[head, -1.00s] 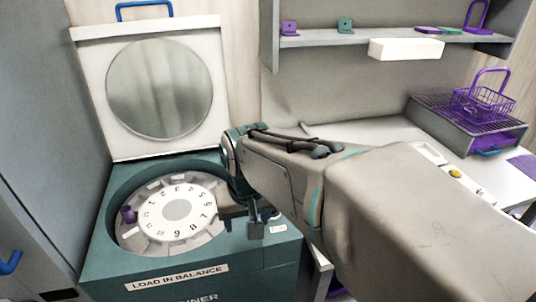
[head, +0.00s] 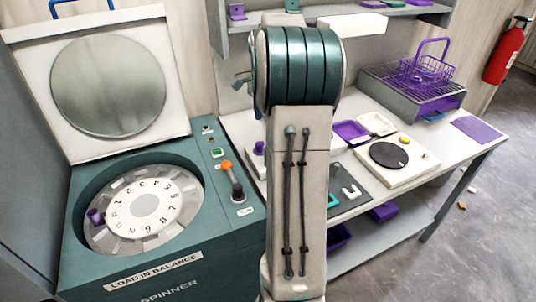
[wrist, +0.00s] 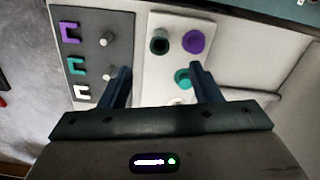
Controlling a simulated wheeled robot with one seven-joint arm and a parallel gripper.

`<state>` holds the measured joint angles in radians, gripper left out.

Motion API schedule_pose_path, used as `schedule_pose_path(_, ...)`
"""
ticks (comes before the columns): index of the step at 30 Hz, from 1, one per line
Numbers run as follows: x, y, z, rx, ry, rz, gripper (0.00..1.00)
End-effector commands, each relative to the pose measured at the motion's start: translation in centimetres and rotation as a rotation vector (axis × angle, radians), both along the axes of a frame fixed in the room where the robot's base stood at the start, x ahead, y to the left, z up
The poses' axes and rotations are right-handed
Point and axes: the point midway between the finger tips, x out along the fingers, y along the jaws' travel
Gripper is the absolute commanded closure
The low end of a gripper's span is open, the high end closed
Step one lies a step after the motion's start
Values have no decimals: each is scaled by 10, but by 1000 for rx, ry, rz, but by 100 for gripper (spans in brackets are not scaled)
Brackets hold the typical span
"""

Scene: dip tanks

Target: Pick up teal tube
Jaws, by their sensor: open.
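In the wrist view a teal round piece (wrist: 183,77), seemingly the top of the teal tube, sits on a white block (wrist: 150,82) on the bench. It lies between the lines of my two fingers, close to the right finger. My gripper (wrist: 160,70) is open and empty above the block. A purple round top (wrist: 195,42) and a dark greenish ring (wrist: 158,43) are farther up the same block. In the head view my arm hides my gripper and the teal piece.
A grey board (wrist: 100,50) with pegs and purple, teal and white hooks lies beside the block. The spinner (head: 180,250) stands open at left with a purple piece (head: 96,216) in its rotor. A round dark plate (head: 389,155) and a purple basket (head: 425,70) are at right.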

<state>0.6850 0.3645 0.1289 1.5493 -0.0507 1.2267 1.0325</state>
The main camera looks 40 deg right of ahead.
Motion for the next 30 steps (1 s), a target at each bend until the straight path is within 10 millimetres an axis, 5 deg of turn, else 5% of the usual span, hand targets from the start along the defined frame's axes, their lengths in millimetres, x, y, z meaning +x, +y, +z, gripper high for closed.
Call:
schedule_pose_path(5, 0, -8, -14, 6, 6, -34, 42)
schedule_pose_path(15, 0, -8, -76, 6, 6, -31, 42)
schedule_pose_path(30, -2, -13, -130, 6, 4, -31, 42)
